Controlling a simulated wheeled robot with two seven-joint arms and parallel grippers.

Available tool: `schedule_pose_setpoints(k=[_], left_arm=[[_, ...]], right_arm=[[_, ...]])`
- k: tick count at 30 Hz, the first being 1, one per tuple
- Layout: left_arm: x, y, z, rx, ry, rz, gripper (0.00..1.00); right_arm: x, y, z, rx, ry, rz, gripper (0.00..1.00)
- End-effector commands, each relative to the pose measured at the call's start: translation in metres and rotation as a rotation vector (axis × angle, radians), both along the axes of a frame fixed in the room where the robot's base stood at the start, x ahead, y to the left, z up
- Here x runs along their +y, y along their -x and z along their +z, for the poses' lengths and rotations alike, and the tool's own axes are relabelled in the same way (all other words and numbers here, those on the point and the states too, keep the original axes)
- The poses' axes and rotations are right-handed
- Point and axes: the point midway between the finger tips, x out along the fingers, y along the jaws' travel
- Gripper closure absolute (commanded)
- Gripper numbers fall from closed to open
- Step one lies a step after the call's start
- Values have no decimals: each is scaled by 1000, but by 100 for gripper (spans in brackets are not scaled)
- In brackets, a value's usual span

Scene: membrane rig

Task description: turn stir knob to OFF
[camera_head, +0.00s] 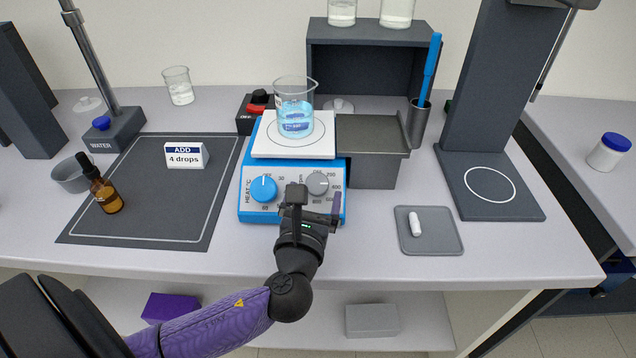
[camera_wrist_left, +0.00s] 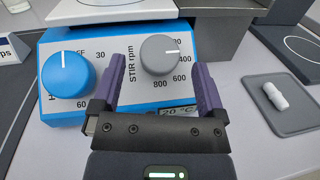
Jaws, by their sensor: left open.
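The stir knob (camera_head: 317,184) is the grey round knob on the right of the blue hotplate's front panel (camera_head: 248,210). In the left wrist view the stir knob (camera_wrist_left: 160,58) has its white mark pointing right, towards the rpm numbers, near 400. My left gripper (camera_head: 318,200) is open in front of it. In the left wrist view its purple fingers (camera_wrist_left: 158,76) stand to the left and right of the knob, apart from it, with no contact visible. The blue heat knob (camera_wrist_left: 68,76) is to the left, its mark pointing up. My right gripper is not in view.
A beaker of blue liquid (camera_head: 295,108) stands on the hotplate's white top (camera_head: 262,146). A grey block (camera_head: 374,170) adjoins the hotplate on the right. A small tray (camera_head: 447,238) with a white stir bar lies further right. A dropper bottle (camera_head: 106,192) stands on the dark mat at left.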

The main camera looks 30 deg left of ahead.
Motion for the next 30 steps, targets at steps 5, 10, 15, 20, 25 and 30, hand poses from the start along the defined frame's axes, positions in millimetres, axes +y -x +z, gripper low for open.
schedule_pose_setpoints(k=[5,10,15,20,25,30], left_arm=[[10,-23,-1,0,-1,1,7],[12,-29,0,1,2,0,7],[12,-29,0,1,2,0,7],[12,-28,0,2,2,-1,37],[12,-28,0,2,2,-1,73],[12,-28,0,2,2,-1,100]], right_arm=[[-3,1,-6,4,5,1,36],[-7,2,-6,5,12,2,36],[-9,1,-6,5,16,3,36],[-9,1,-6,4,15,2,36],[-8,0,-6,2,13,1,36],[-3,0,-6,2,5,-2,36]])
